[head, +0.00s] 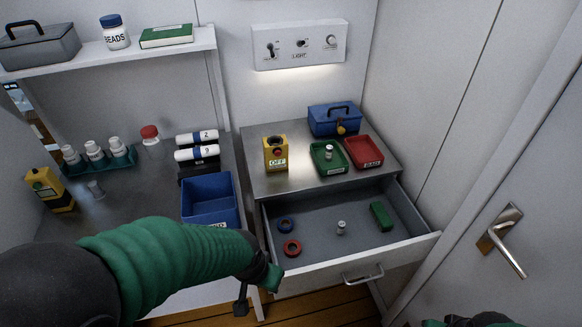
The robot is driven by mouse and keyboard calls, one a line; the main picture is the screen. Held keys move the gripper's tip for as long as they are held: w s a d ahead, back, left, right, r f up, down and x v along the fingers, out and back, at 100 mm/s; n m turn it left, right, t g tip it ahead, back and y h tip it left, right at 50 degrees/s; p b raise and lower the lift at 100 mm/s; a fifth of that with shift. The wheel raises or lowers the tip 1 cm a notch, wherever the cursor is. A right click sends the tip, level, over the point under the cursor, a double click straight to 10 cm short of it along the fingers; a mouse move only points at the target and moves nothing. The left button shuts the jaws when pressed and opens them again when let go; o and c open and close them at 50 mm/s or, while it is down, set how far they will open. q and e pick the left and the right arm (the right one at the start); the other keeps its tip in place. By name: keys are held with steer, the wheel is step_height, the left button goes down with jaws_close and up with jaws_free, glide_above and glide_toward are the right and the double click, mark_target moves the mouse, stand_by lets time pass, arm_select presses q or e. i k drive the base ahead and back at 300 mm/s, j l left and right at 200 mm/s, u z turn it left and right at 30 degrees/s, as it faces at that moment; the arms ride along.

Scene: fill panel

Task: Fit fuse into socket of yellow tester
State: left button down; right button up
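A small white-and-grey cylinder that looks like a fuse (341,228) stands in the open drawer. A similar small cylinder (328,152) stands in the green tray (320,166) on the cabinet top. A yellow device with dark parts (45,190), which may be the tester, stands at the left of the bench; its socket cannot be made out. A yellow box marked OFF with a red button (275,153) stands on the cabinet. My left gripper (248,300) is low in front of the drawer's left corner, mostly hidden by its arm, apart from both cylinders. My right arm shows only at the bottom edge.
A red tray (363,152) and blue toolbox (335,121) are on the cabinet. A blue bin (209,205) stands on the bench.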

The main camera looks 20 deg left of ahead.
mark_target(272, 162)
steer(key=z, duration=0.9)
steer(key=j+z, duration=0.35)
steer(key=j, duration=0.2)
steer(key=i+j+z, duration=0.1)
steer(key=j+z, duration=0.3)
steer(key=j, duration=0.2)
